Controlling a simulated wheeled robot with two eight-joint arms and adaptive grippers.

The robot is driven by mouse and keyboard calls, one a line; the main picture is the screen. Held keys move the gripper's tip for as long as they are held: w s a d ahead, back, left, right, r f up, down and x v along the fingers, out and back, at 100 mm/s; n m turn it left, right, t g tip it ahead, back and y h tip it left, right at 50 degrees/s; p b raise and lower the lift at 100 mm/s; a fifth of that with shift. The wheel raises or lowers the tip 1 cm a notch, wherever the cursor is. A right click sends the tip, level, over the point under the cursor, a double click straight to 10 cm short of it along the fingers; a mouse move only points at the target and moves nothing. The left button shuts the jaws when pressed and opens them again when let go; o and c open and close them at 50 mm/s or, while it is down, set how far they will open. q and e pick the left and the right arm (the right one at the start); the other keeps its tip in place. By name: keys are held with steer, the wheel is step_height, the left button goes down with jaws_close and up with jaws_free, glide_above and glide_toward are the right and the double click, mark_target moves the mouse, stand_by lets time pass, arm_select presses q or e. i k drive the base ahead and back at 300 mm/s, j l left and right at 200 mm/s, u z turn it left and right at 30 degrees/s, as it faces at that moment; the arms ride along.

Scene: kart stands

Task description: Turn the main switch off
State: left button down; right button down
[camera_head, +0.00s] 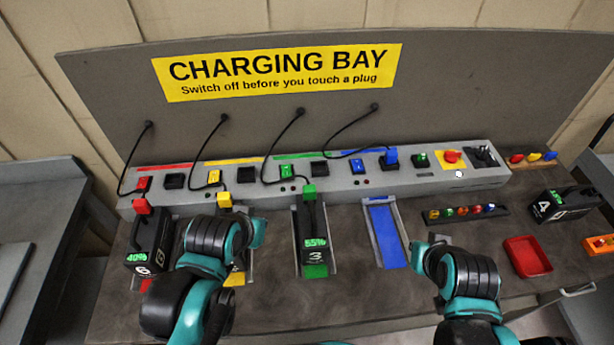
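A red rotary-looking knob on a yellow plate (452,157) sits near the right end of the grey charging panel (340,186). A green button (421,159) is just left of it, and a black fitting (483,156) is just right of it. No label naming the main switch is readable. My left gripper (257,234) is low over the bench, between the yellow and green bays, well left of the knob. My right gripper (419,256) is in front of the panel, right of the blue bay, apart from the knob. The fingers of both are too small and angled to judge.
Battery 3 (314,240) stands in the green bay, and battery 6 (149,240) at the red bay. The blue bay (384,232) is empty. A strip of coloured lamps (464,213), a red tray (528,257) and battery 4 (567,205) lie at right. Cables hang above the panel.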

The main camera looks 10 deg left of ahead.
mark_target(450, 157)
steer(key=i+l, duration=0.1)
steer(key=l, duration=0.3)
steer(key=i+l, duration=0.1)
steer(key=l, duration=0.7)
steer(key=i+l, duration=0.15)
steer(key=l, duration=0.25)
steer(key=z, duration=0.05)
